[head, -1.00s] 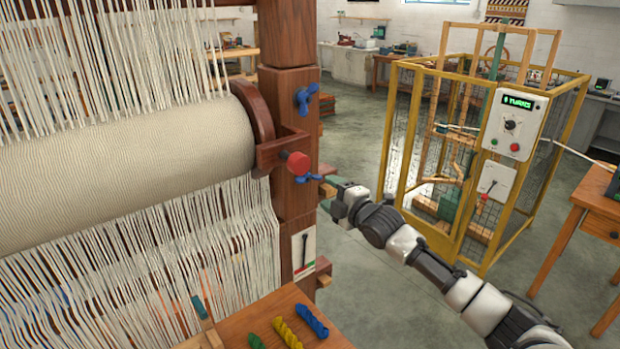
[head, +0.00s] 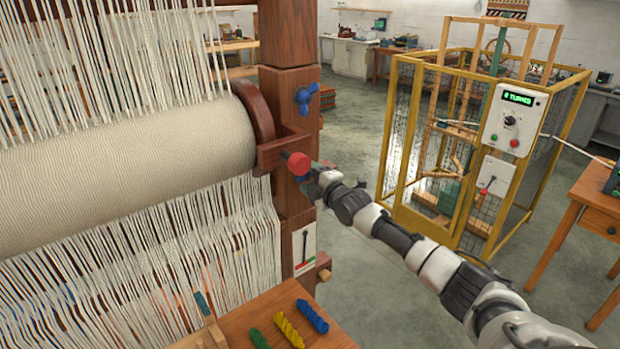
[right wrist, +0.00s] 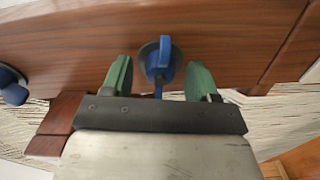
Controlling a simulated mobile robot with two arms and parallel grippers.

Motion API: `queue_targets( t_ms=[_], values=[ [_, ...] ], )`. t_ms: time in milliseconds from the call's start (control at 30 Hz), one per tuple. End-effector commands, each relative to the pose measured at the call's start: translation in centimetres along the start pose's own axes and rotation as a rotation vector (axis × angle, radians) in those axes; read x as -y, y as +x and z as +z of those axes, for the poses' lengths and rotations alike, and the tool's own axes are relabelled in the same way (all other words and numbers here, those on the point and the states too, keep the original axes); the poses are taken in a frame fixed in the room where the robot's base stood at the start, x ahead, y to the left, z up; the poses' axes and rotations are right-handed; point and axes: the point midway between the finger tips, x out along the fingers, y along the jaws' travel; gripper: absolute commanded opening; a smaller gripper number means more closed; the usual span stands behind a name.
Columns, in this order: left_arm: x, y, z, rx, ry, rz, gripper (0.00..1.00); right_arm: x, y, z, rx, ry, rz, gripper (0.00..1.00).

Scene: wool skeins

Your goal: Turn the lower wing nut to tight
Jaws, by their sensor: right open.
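The lower wing nut (right wrist: 160,62) is blue and sits on the wooden loom post (head: 292,120). In the right wrist view it stands between the two green fingertips of my right gripper (right wrist: 158,80), with a gap on both sides. The gripper is open and its fingers reach to about the nut's sides. In the head view the right gripper (head: 312,184) is at the post, just below the red knob (head: 299,165), and largely hides the lower nut. The upper wing nut (head: 306,97) is blue; it also shows at the left in the right wrist view (right wrist: 12,88). My left gripper is out of view.
A white plate with a red and green scale (head: 304,247) is on the post below. A wooden bench (head: 255,325) with coloured skeins stands in front. The cloth roll (head: 120,165) and warp threads are left. A yellow cage (head: 389,130) stands right, with open floor between.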

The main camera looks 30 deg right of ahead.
Motion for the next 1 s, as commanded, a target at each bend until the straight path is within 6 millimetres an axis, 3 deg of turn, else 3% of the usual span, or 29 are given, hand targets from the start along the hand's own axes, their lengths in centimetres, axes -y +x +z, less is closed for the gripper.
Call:
queue_targets(
  t_ms=[33,367,667,1000],
  values=[
    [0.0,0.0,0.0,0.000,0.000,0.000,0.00,0.0,0.0,0.0,0.000,0.000,0.000,0.59],
    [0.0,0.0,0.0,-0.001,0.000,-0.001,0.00,0.0,0.0,0.0,0.000,0.000,-0.001,0.11],
    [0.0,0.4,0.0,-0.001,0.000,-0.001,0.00,0.1,0.0,0.0,0.000,0.042,-0.001,0.11],
    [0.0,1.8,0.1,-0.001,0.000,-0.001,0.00,0.3,0.0,0.1,0.000,0.270,-0.001,0.11]
  ],
)
